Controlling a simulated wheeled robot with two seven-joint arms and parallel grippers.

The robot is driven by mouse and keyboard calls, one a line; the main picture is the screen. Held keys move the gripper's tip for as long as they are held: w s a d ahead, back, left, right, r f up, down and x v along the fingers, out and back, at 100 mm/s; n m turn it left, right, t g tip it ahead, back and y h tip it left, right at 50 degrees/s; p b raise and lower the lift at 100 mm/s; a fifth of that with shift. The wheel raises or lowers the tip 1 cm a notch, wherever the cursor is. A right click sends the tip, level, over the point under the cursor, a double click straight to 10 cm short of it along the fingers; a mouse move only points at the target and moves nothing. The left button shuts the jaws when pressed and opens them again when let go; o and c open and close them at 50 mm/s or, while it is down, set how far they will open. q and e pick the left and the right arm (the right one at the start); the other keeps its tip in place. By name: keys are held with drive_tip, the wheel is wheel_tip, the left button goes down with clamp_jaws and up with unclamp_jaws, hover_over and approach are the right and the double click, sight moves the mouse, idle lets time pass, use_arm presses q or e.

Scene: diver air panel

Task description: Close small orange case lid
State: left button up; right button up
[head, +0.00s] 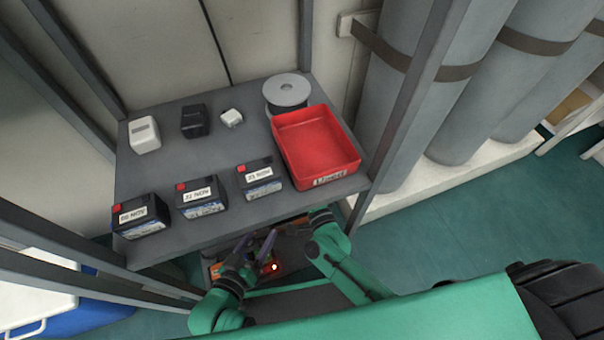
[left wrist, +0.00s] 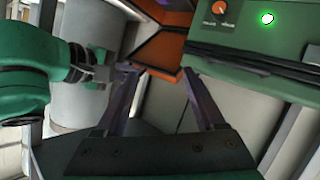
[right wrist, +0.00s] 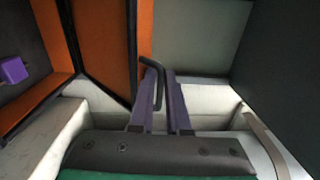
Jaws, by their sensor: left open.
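The orange case shows only in part. In the left wrist view an orange panel (left wrist: 160,52) with dark edges lies beyond my left fingertips. In the right wrist view an orange panel (right wrist: 112,45) stands beside a dark, orange-rimmed interior with a purple block (right wrist: 13,70) at its left; I cannot tell for sure which panel is the lid. My left gripper (left wrist: 158,72) is open and empty; its purple fingers show under the shelf in the head view (head: 255,242). My right gripper (right wrist: 161,75) has its fingers close together, with a black bent bar (right wrist: 159,88) between or before them; grip unclear.
A grey shelf (head: 240,218) above my grippers carries several labelled batteries, a red bin (head: 315,145) and a grey reel (head: 288,90). A green box (left wrist: 265,55) with an orange knob and a green light stands right of my left fingers. Grey cylinders (head: 480,80) line the right.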

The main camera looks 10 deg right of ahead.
use_arm(q)
wheel_tip(320, 180, up, 4)
drive_tip(key=p, duration=0.3)
drive_tip(key=shift+w+f+g, duration=0.1)
drive_tip(key=shift+f+g, duration=0.15)
drive_tip(key=shift+g, duration=0.15)
use_arm(e)
drive_tip(key=v, duration=1.4)
drive_tip(key=shift+s, duration=0.3)
